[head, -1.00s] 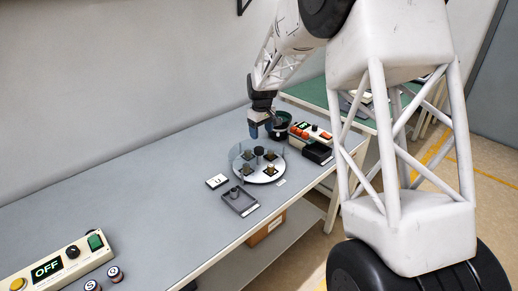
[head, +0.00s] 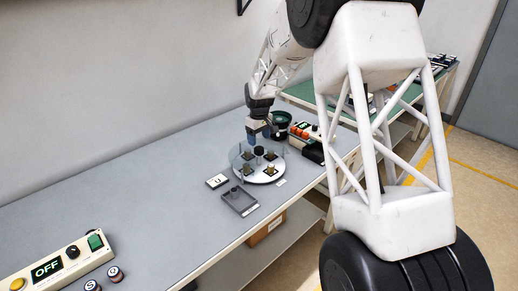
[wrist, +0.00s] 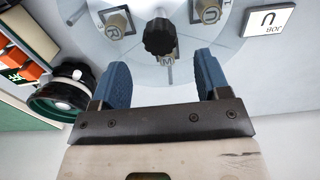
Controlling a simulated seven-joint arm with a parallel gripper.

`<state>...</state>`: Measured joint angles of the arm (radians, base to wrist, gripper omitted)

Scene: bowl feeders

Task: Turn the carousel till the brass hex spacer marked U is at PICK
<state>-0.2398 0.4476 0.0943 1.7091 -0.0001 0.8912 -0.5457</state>
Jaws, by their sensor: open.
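The carousel (head: 258,177) is a pale round disc on the bench, with several spacers around a black central knob (head: 258,150). In the wrist view, a brass hex spacer marked U (wrist: 207,10) sits at the top right of the disc and one marked R (wrist: 115,27) at the top left. A mark M shows just below the knob (wrist: 160,37); its spacer is mostly hidden. My gripper (wrist: 161,66) is open and empty, its blue fingers pointing towards the knob with a gap on each side. The PICK mark cannot be read.
A white card marked U (head: 217,181) and a grey tray (head: 240,202) lie left and in front of the carousel.

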